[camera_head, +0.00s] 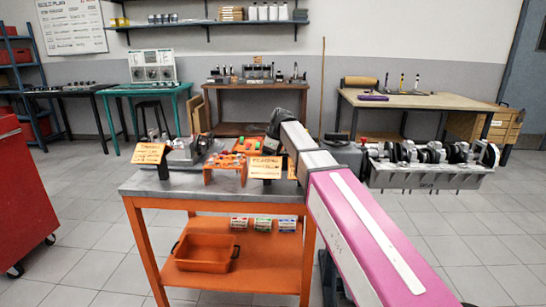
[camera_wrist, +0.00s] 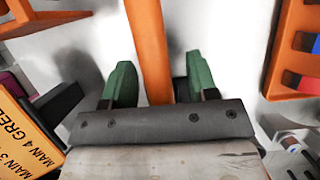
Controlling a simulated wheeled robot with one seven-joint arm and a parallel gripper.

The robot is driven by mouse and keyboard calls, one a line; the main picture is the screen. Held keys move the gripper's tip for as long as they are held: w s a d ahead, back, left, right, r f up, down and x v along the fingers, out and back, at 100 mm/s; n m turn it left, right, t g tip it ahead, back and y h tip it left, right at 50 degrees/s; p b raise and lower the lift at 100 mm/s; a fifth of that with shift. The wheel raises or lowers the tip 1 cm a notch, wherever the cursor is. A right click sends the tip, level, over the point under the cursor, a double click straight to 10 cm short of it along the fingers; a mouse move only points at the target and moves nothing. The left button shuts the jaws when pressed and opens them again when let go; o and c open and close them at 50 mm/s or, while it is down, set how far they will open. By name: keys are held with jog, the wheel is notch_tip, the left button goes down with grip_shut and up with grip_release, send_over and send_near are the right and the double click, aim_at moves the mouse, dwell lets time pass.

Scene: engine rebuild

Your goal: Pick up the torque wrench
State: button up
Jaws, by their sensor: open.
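In the wrist view my gripper (camera_wrist: 161,84) is open, its two green fingers apart. A long straight orange bar (camera_wrist: 149,35) runs between the fingers from the top of the picture, over a pale grey surface. I cannot tell whether this bar is the torque wrench or part of a stand; no ratchet head or scale shows. The fingers stand on either side of it, with visible gaps. In the head view my arm reaches over the orange cart's grey top (camera_head: 150,187), and my fingers are hidden. No torque wrench can be made out there.
An orange rack (camera_wrist: 290,60) with small coloured parts stands on the right in the wrist view. A lettered yellow card (camera_wrist: 25,135) stands on the left. In the head view, cards (camera_head: 265,167) and a grey fixture (camera_head: 183,149) crowd the cart. An engine block (camera_head: 425,178) stands right.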

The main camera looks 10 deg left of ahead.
grip_shut()
jog(key=shift+r, duration=0.1)
notch_tip(320, 180, up, 4)
jog(key=shift+r, duration=0.1)
jog(key=s+a+r, duration=0.3)
jog(key=s+r, duration=0.3)
jog(key=s, duration=0.5)
jog(key=shift+a+r, duration=0.3)
jog(key=shift+r, duration=0.05)
jog(key=c, duration=0.7)
grip_release()
grip_shut()
jog(key=shift+s+r, duration=0.1)
